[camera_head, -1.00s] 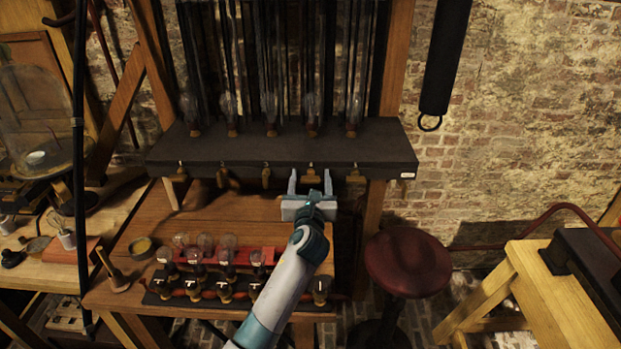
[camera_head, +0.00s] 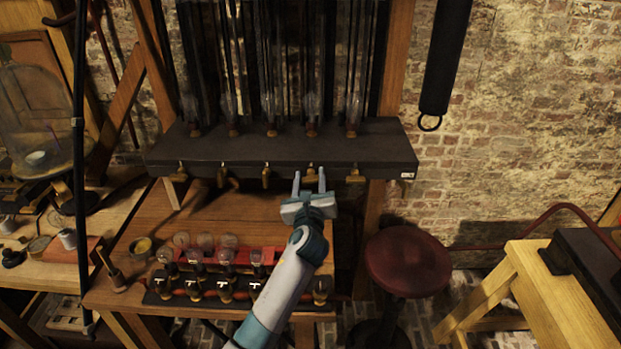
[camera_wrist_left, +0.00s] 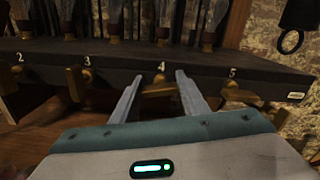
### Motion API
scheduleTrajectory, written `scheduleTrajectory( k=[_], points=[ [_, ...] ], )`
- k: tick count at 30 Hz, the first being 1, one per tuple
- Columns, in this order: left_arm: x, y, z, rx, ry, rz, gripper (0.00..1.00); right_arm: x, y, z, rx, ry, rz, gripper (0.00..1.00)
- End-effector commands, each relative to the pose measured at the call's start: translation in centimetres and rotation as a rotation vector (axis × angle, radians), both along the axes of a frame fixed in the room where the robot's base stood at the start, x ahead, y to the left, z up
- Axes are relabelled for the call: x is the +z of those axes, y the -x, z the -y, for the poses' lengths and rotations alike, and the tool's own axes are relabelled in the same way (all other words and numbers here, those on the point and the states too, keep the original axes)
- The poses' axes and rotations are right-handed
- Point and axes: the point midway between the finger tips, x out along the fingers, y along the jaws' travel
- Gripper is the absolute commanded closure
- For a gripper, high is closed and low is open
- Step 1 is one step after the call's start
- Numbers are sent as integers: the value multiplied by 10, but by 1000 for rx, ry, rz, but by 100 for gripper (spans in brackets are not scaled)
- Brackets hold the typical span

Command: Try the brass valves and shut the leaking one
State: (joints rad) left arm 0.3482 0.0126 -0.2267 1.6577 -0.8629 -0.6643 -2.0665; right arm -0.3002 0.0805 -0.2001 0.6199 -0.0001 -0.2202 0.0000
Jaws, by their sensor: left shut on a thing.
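Several brass valves hang in a row under the front edge of a dark shelf (camera_head: 230,150); the wrist view shows numbers 2 to 5 above them. My left gripper (camera_head: 310,182) is at valve 4 (camera_wrist_left: 158,90), one finger on each side, shut on its handle. Valve 4's handle looks turned sideways. I cannot make out any drip. My right gripper is out of view.
Glass jars (camera_head: 272,110) stand on the shelf above the valves. A wooden table (camera_head: 170,235) below holds a row of small bulbs (camera_head: 228,250) and a dark strip with labelled brass pieces (camera_head: 225,290). A red stool (camera_head: 407,262) stands to the right.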

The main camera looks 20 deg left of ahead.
Motion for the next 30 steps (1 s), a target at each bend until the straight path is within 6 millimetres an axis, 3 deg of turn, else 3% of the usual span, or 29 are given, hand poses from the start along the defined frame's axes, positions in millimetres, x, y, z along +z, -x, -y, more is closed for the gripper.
scheduleTrajectory(
  k=[30],
  points=[
    [-6, 1, -3, 0, 917, 262, 82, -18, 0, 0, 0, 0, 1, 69]
  ],
)
